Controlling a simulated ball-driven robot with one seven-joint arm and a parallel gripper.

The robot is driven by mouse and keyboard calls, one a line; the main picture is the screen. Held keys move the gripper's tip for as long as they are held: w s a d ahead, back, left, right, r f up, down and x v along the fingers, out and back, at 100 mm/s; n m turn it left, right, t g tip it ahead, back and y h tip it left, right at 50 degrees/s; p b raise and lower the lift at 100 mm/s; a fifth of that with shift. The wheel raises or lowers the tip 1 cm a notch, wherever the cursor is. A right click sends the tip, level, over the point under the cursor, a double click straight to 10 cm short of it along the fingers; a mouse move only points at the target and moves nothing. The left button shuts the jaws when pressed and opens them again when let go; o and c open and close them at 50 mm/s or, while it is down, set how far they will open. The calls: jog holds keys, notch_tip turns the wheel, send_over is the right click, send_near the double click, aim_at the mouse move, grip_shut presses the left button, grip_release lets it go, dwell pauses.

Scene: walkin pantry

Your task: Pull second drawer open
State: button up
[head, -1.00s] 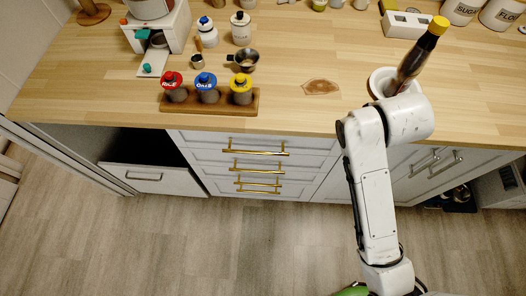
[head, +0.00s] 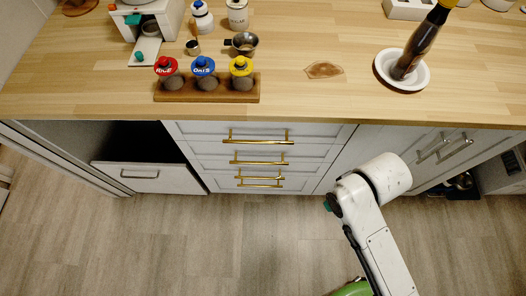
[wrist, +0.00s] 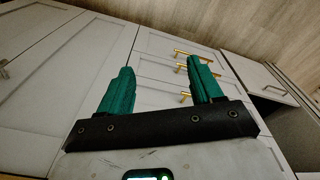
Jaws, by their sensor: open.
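A white drawer stack (head: 205,147) with gold bar handles is built into the counter, left of my arm. The second handle down (head: 257,161) marks the second drawer; its front looks flush with the others, all shut. In the wrist view the drawer fronts (wrist: 152,68) and gold handles show beyond my gripper (wrist: 160,68). Its teal fingers are spread apart with nothing between them. The fingers are clear of the handles. In the head view my gripper is mostly hidden behind my wrist; only a bit of teal shows, right of and below the drawers.
The wooden countertop (head: 300,108) overhangs the drawers and carries a rack of three jars (head: 207,95) and a bottle in a white dish (head: 425,80). Cabinet doors (head: 405,160) stand right of the stack. Floor (head: 230,240) before the drawers is clear.

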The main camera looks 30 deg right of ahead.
jog(key=shift+f, duration=0.15)
jog(key=shift+c, duration=0.7)
jog(key=w+f+h+b, duration=0.1)
jog(key=f+b, duration=0.1)
jog(key=w+d+f+n+h+b, duration=0.1)
jog(key=w+f+h+b, duration=0.1)
jog(key=f, duration=0.1)
jog(key=w+f+h+b, duration=0.1)
jog(key=f+b, duration=0.1)
jog(key=f, duration=0.1)
jog(key=shift+w+d+t, duration=0.25)
jog(key=shift+t, duration=0.15)
jog(key=c, duration=0.5)
jog(key=n+t+h+b, duration=0.4)
jog(key=n+t+b, duration=0.6)
jog(key=n+t, duration=0.15)
send_near(259, 163)
jog(key=x, duration=1)
jog(key=shift+w+f, duration=0.15)
jog(key=shift+f, duration=0.15)
grip_shut()
